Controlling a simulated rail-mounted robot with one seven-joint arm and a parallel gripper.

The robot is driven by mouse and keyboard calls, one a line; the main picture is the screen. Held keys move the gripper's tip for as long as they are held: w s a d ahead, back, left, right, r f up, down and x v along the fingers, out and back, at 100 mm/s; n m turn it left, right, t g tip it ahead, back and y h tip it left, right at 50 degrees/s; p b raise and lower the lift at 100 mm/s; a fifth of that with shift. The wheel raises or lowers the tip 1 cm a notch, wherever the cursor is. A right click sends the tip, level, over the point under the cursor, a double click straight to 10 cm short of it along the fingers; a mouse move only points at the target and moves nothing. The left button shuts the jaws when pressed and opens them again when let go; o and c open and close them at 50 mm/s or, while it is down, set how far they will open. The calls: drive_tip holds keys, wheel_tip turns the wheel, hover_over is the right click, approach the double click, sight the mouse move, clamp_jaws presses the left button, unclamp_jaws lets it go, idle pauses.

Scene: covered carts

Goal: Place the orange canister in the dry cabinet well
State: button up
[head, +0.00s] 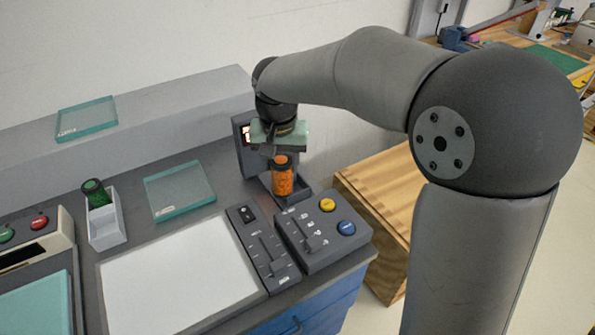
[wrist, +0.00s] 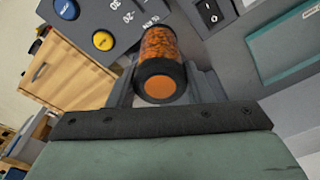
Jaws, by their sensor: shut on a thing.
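The orange canister (head: 282,181) has a dark cap and stands upright at the dark device with a lit display (head: 243,135). It also shows in the wrist view (wrist: 160,63), cap toward the camera. My gripper (head: 282,161) points down over it, its pale green body above the cap. In the wrist view my gripper (wrist: 163,88) has its grey fingers on both sides of the canister, shut on it. I cannot tell whether the canister's bottom touches the device's tray (head: 302,192). No part is clearly recognisable as the dry cabinet well.
A glass plate (head: 180,191) lies on the counter; another (head: 87,118) lies on the rear ledge. A green canister (head: 95,192) leans in a white holder (head: 107,230). Control panels (head: 318,246) with buttons and sliders stand in front. A white panel (head: 180,275) is bare.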

drive_tip(key=shift+w+d+f+p, duration=0.35)
drive_tip(key=shift+w+f, duration=1.15)
drive_tip(key=shift+f, duration=0.3)
drive_tip(key=shift+w+d+f+p, duration=0.2)
drive_tip(key=shift+w+d+f, duration=0.2)
drive_tip(key=shift+w+f, duration=1.2)
drive_tip(key=shift+w+d+f+p, duration=0.35)
drive_tip(key=shift+w+f, duration=1)
drive_tip(key=shift+f, duration=0.6)
drive_tip(key=shift+f, duration=0.1)
drive_tip(key=shift+f+b, duration=0.15)
drive_tip(key=shift+b, duration=0.15)
drive_tip(key=o, duration=1.1)
drive_tip(key=shift+c, duration=0.2)
